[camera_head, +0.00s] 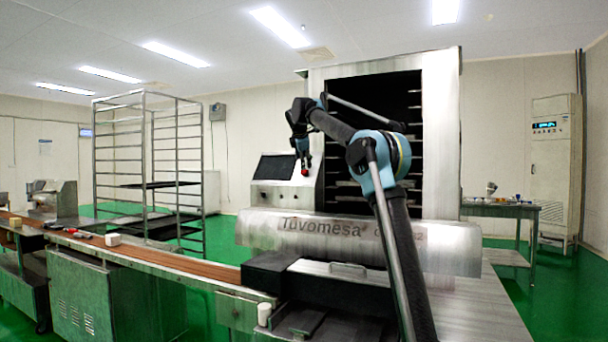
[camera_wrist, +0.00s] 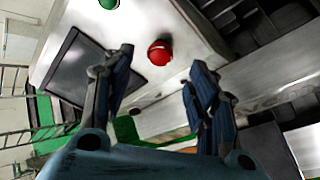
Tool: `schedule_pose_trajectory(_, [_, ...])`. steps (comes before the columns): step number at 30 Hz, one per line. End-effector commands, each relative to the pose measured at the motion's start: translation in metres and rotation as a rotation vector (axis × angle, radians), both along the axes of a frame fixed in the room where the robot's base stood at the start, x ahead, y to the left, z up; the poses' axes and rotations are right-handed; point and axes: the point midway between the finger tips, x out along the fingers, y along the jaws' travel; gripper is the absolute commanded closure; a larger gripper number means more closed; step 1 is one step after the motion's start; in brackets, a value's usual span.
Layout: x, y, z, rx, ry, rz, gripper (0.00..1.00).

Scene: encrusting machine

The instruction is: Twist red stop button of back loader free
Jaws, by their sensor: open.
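The red stop button (camera_wrist: 160,53) is a round red knob on the light metal control panel (camera_wrist: 133,28), in the upper middle of the wrist view. In the head view a small red spot, the button (camera_head: 305,171), shows at the right side of the panel beside the dark screen (camera_head: 275,167). My gripper (camera_wrist: 165,68) is open, its two dark blue fingers one on each side of the button as seen from the wrist. The button looks a little beyond the fingertips, and no contact shows. In the head view my gripper (camera_head: 304,160) hangs pointing down at the button.
A green button (camera_wrist: 108,4) is at the top edge of the wrist view. The tall open metal cabinet (camera_head: 440,130) with dark shelves stands behind my arm. A conveyor (camera_head: 150,257) runs to the left, and an empty wire rack (camera_head: 148,165) stands behind it.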

Motion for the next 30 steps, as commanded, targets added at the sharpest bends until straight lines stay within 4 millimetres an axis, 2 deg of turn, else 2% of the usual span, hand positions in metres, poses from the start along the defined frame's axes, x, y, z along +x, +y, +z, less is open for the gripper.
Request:
schedule_pose_trajectory(6, [0.028,-0.001,-0.026,0.001,0.0,-0.001,0.47])
schedule_pose_trajectory(12, [0.046,-0.002,-0.042,0.0,-0.001,-0.001,0.47])
schedule_pose_trajectory(26, [0.054,-0.002,-0.05,0.001,0.0,-0.001,0.47])
schedule_pose_trajectory(30, [0.054,-0.002,-0.05,0.001,0.0,-0.001,0.77])
